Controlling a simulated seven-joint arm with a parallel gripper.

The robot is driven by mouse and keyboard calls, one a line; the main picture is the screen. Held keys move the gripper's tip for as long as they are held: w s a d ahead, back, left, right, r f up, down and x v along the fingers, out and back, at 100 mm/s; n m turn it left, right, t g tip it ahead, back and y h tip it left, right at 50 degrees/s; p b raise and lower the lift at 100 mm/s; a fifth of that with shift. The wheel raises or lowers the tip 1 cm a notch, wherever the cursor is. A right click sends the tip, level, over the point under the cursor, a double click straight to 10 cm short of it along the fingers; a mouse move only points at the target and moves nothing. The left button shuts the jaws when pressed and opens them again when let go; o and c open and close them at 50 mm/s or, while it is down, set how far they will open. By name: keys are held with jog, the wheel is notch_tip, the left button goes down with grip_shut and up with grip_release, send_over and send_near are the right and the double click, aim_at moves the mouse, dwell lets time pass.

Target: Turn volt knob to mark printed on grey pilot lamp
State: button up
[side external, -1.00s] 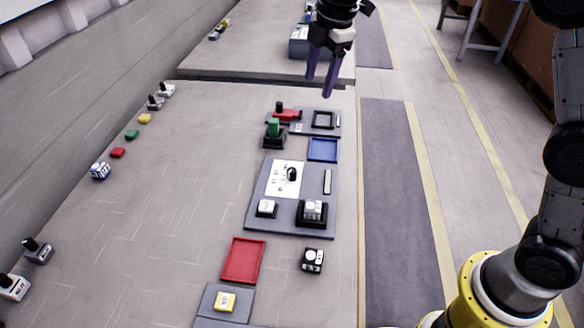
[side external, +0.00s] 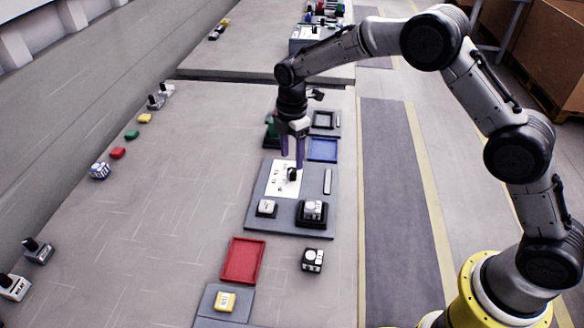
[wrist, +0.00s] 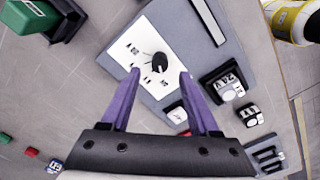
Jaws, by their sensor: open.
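The black knob (side external: 291,174) stands on a white dial plate (side external: 277,184) with dark printed marks, on a grey panel. In the wrist view the knob (wrist: 159,62) shows its pointer and sits ahead of the fingers, between their lines. My gripper (side external: 292,165) is open, its purple fingers pointing down just above the dial plate; it also shows in the wrist view (wrist: 157,80). Two light blocks stand on the panel's near part, one on a low base (side external: 266,207) and one in a black holder (side external: 312,211).
A grey bar (side external: 327,182) lies right of the dial plate. A blue tray (side external: 323,150) and a green-topped device (wrist: 32,16) are beyond the panel. A red tray (side external: 243,261) and a black-and-white block (side external: 312,260) lie nearer.

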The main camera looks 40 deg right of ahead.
aim_at(292, 170)
jog(key=shift+f, duration=2.6)
grip_shut()
